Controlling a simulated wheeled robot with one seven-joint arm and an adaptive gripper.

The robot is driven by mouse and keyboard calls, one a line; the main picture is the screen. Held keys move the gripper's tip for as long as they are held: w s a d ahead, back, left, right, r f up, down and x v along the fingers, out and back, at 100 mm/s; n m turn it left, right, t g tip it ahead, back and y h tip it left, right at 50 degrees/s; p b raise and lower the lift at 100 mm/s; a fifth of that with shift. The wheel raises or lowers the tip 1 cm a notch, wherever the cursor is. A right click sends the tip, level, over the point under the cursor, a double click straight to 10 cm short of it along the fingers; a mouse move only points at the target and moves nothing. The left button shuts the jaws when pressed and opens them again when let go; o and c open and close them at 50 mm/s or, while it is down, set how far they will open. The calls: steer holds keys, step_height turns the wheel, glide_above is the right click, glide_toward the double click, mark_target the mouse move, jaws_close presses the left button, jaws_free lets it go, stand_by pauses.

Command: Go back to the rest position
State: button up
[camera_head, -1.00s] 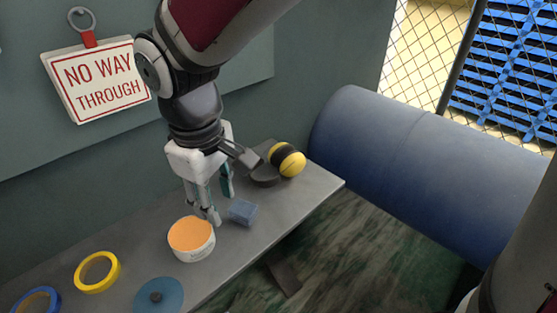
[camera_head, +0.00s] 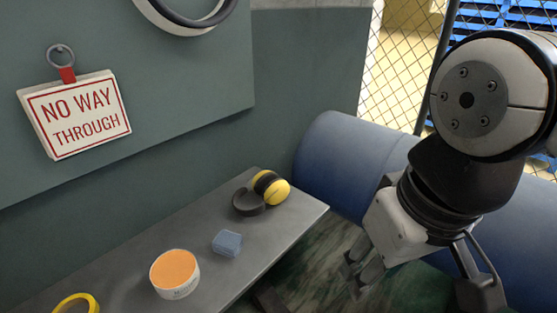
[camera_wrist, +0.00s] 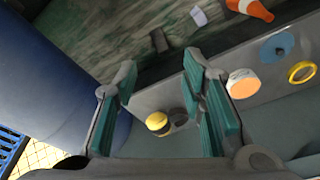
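My gripper (camera_head: 358,275) is at the right in the head view, off the table's right edge and in front of the blue drum, pointing down. In the wrist view its two teal-padded fingers (camera_wrist: 160,85) stand wide apart with nothing held between them. The shelf-like grey table (camera_head: 232,268) is to its left, clear of the fingers. The orange-topped white tub (camera_head: 174,274) and the small blue block (camera_head: 227,243) stand on it. The yellow and black earmuffs (camera_head: 271,187) lie at its far end.
A large blue drum (camera_head: 345,160) lies behind my gripper. A chain-link fence (camera_head: 400,65) is beyond it. A "NO WAY THROUGH" sign (camera_head: 85,115) hangs on the wall. The wrist view also shows a blue disc (camera_wrist: 277,46), a yellow ring (camera_wrist: 302,72) and an orange cone (camera_wrist: 250,8).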

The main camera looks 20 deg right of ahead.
step_height(320, 180, up, 10)
steer(key=t+p, duration=0.2)
steer(key=p, duration=0.6)
steer(key=shift+f, duration=0.15)
steer(key=shift+w+d, duration=0.1)
